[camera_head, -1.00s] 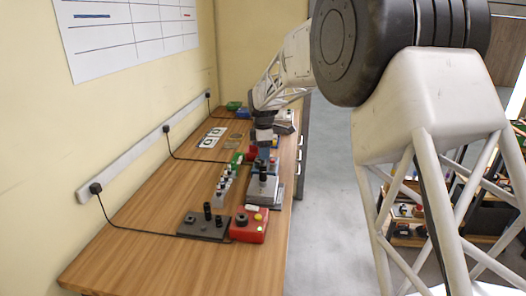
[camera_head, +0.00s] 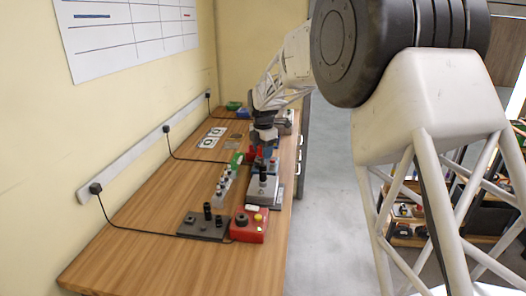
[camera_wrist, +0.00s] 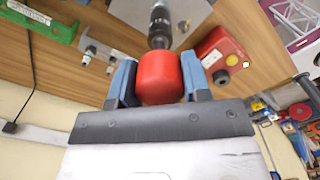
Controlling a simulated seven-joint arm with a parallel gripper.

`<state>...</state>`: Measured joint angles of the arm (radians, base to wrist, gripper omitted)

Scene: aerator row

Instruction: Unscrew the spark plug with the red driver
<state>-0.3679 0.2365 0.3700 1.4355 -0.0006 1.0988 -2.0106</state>
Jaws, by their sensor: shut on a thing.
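My gripper (camera_wrist: 160,85) is shut on the red driver (camera_wrist: 159,78), its blue fingers on either side of the round red handle in the wrist view. The driver's dark metal shank (camera_wrist: 159,28) runs from the handle toward a grey metal block (camera_wrist: 190,12). I cannot tell whether its tip touches anything. The spark plug cannot be made out; the driver covers that spot. In the head view my gripper (camera_head: 265,150) is over the far part of the grey block (camera_head: 258,190), which has a dark upright peg (camera_head: 262,174).
A red box (camera_head: 249,226) with buttons and a dark plate with posts (camera_head: 204,225) stand at the near end. A row of small fittings (camera_head: 222,187) and a green box (camera_head: 236,159) lie left of the block. The wooden table (camera_head: 150,215) is clear at left.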

